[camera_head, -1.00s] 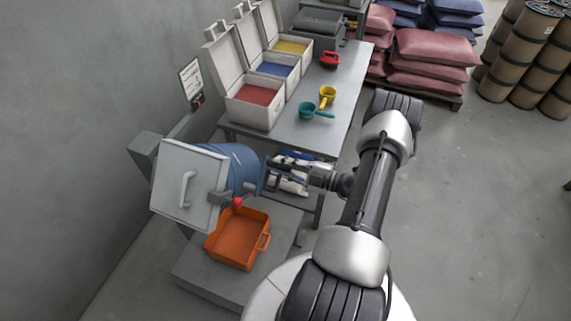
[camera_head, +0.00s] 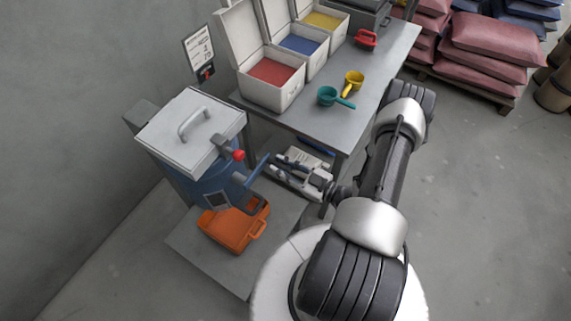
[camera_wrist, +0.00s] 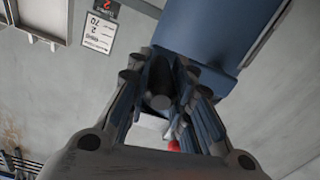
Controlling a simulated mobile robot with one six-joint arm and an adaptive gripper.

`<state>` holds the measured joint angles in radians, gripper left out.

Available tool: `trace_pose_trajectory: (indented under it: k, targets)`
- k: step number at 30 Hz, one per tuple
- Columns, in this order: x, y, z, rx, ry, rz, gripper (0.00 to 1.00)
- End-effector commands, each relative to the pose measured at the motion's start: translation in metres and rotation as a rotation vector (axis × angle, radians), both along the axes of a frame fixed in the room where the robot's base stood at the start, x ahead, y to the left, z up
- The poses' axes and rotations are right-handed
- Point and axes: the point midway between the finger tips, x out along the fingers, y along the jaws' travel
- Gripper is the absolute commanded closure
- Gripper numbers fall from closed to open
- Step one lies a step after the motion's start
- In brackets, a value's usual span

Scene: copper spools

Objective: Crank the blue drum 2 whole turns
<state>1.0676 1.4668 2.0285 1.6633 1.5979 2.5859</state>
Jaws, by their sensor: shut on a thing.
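The blue drum (camera_head: 212,183) stands with its grey lid (camera_head: 190,128) facing mostly up, slightly tilted. A red knob (camera_head: 238,155) sits at the lid's near edge, by a grey latch. My gripper (camera_head: 277,168) is at the drum's right side, shut on the crank handle, which is mostly hidden by the fingers in the head view. In the wrist view my gripper (camera_wrist: 160,95) closes around the dark round handle (camera_wrist: 160,80), with the blue drum (camera_wrist: 215,30) behind it. The red knob also shows low in the wrist view (camera_wrist: 173,146).
An orange tray (camera_head: 252,232) lies on the grey platform (camera_head: 205,262) under the drum. A table (camera_head: 385,62) behind bears open bins of red, blue and yellow material, and scoops. A placard (camera_head: 199,50) hangs on the wall. Sacks on a pallet stand at upper right; the floor at right is clear.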

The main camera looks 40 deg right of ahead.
Motion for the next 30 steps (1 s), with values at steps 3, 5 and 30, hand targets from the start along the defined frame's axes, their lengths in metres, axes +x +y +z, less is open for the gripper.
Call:
trace_pose_trajectory:
  k: [3,5,30]
  targets:
    - [0.0,0.0012,-0.0035,0.024,0.009,0.005,1.0]
    - [0.0,0.0013,-0.004,0.034,0.012,0.005,1.0]
    - [0.0001,0.0007,-0.0043,0.045,0.017,0.003,0.57]
